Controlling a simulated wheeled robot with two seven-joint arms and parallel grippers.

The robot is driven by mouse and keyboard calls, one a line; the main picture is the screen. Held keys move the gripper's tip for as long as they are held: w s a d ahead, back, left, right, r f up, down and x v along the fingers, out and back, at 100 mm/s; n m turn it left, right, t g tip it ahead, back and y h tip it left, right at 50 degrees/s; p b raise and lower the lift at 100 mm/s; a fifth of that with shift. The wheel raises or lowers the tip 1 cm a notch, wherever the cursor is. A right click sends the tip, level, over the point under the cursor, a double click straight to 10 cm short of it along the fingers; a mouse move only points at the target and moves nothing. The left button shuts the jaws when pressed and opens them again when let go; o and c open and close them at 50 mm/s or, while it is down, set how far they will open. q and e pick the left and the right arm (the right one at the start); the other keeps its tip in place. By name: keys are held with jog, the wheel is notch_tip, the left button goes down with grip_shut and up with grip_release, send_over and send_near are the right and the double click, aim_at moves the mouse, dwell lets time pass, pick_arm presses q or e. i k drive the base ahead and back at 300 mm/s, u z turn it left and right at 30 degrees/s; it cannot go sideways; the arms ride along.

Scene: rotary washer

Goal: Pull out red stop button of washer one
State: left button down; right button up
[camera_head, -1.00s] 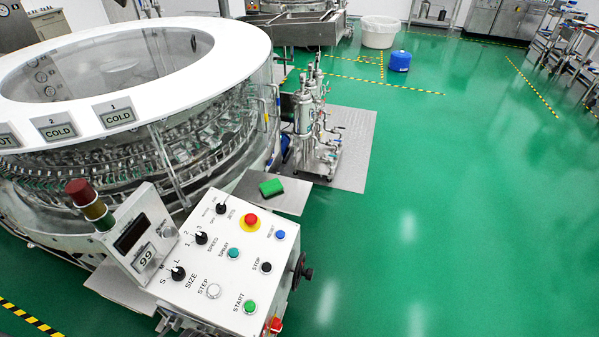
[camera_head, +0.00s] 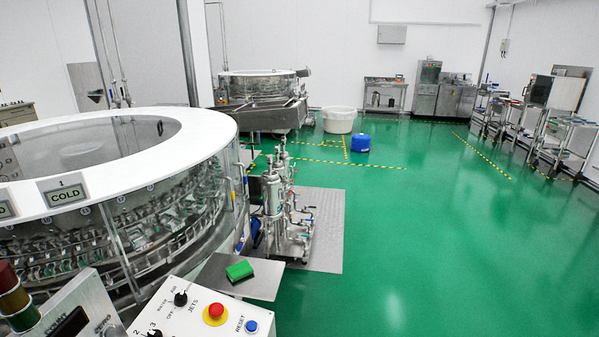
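The near rotary washer (camera_head: 150,230) fills the left side, with a white ring top and clear walls over rows of metal parts. Its control panel (camera_head: 183,318) is at the bottom, cut off by the lower edge of the picture. The red stop button (camera_head: 215,311) sits on a yellow base on that panel, left of the blue reset button (camera_head: 251,326). I cannot tell whether it is pushed in or out. Neither of my grippers is in view.
A green sponge-like block (camera_head: 240,271) lies on a metal plate (camera_head: 265,281) behind the panel. Pumps and pipes (camera_head: 280,205) stand beside the washer. Another washer (camera_head: 260,88), a white tub (camera_head: 338,120) and a blue container (camera_head: 360,143) are farther back. Green floor (camera_head: 440,250) is clear at right.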

aim_at(216, 310)
jog(key=u, duration=1.05)
